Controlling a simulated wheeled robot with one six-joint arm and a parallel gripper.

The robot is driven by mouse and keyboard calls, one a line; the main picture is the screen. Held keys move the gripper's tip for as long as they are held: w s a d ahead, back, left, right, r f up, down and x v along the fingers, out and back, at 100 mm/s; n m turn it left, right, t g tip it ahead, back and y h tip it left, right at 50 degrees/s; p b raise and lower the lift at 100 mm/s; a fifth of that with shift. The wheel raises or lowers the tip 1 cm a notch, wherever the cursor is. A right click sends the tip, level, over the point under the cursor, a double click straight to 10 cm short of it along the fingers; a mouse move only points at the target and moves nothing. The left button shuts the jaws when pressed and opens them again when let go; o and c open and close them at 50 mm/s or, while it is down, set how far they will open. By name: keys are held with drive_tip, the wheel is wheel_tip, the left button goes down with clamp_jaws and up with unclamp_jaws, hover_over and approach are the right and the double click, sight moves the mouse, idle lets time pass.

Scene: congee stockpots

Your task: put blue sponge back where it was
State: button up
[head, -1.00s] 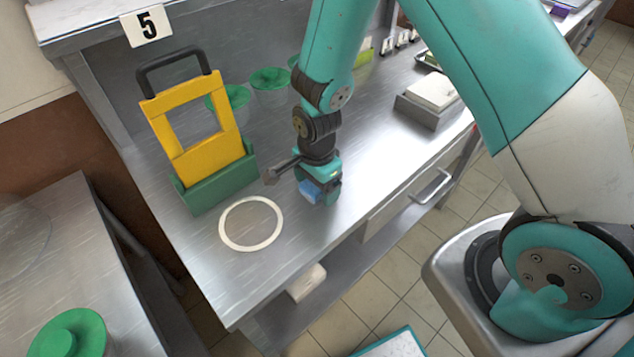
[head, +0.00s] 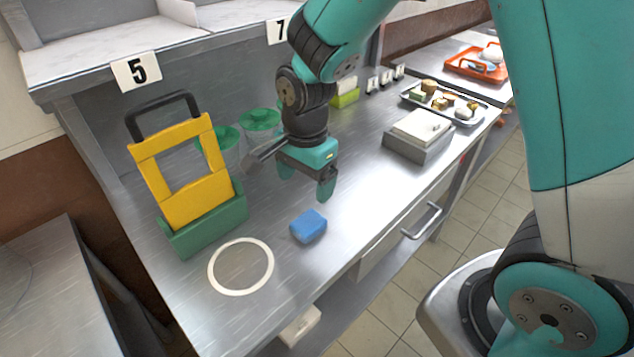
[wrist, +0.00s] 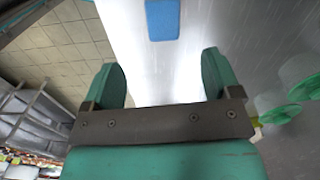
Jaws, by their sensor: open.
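The blue sponge (head: 308,226) lies on the steel counter in the head view, right of a white ring (head: 213,277) marked on the counter. It also shows at the top of the wrist view (wrist: 162,18). My gripper (head: 306,190) is open and empty, above the counter and behind the sponge, apart from it. In the wrist view both fingers of my gripper (wrist: 162,80) stand wide apart with nothing between them.
A yellow frame with a black handle (head: 182,205) stands in a green base (head: 206,228) behind the ring. Green-lidded containers (head: 260,120) stand at the back. A grey box with a white top (head: 420,135) and a tray of food pieces (head: 445,102) sit to the right. The counter around the sponge is clear.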

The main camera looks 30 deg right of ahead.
drive_tip(key=s+a+r+n+y, duration=0.2)
drive_tip(key=s+r+n, duration=0.5)
drive_tip(key=s+n, duration=0.2)
drive_tip(key=s+a+r+n+y, duration=0.1)
drive_tip(key=s+a+r+n, duration=0.1)
drive_tip(key=s+r+n, duration=0.5)
drive_tip(key=s+n, duration=0.1)
drive_tip(key=n, duration=0.3)
drive_tip(key=shift+s+y, duration=0.4)
drive_tip(key=shift+r, duration=0.1)
